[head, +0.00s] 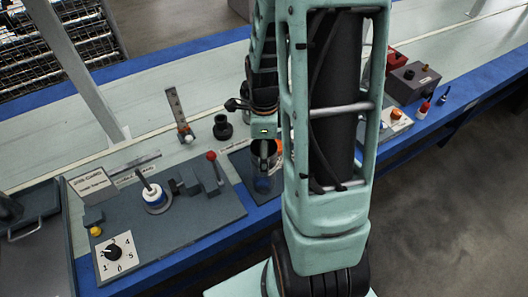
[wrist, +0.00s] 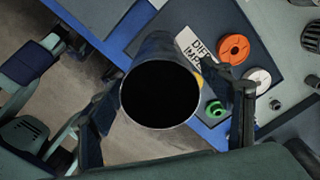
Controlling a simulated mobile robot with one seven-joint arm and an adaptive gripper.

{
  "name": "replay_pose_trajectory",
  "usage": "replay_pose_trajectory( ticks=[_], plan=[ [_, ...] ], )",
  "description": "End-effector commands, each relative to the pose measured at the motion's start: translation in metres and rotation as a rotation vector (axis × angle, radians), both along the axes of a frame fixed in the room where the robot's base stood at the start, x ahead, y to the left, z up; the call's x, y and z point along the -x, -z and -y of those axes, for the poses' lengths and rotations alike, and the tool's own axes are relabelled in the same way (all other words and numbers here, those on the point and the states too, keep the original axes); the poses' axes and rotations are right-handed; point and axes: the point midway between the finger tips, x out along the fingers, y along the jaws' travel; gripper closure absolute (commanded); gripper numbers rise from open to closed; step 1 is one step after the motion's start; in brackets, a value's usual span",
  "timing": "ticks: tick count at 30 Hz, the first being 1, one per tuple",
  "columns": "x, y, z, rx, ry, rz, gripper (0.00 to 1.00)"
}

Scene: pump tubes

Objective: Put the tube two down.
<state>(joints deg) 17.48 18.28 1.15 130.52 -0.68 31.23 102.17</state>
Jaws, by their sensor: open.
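A dark tube with a wide open end (wrist: 158,48) shows in the wrist view, its black mouth facing the camera. My gripper (wrist: 168,88) is open around it, with one finger on the left and one on the right of the tube. The right finger is close to the tube's rim; I cannot tell whether it touches. In the head view my gripper (head: 266,150) points down at a bluish tube (head: 263,184) on a dark mat at the bench's front. My arm hides part of this spot. No label tells me which tube is tube two.
A grey board (head: 185,222) with a red-knobbed lever and a white-ringed post lies left of the gripper. A small black fitting (head: 222,128) stands behind. Orange (wrist: 233,47), white (wrist: 257,80) and green (wrist: 214,109) round parts lie right of the tube. The blue bench edge is close.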

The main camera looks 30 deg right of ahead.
Motion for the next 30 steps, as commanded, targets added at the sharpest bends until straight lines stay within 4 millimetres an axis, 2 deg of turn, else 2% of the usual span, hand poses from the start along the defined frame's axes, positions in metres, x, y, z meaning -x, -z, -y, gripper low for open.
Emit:
replay_pose_trajectory(
  ticks=[5, 15, 19, 24, 30],
  plan=[
    [-0.001, -0.012, 0.000, 0.002, 0.000, 0.004, 0.28],
    [-0.002, -0.084, 0.000, 0.002, 0.000, 0.006, 0.28],
    [-0.001, -0.106, 0.000, 0.001, 0.000, 0.004, 0.28],
    [-0.001, -0.121, 0.000, 0.001, 0.000, 0.002, 0.28],
    [0.000, -0.124, 0.000, 0.000, 0.000, -0.001, 0.28]
  ],
)
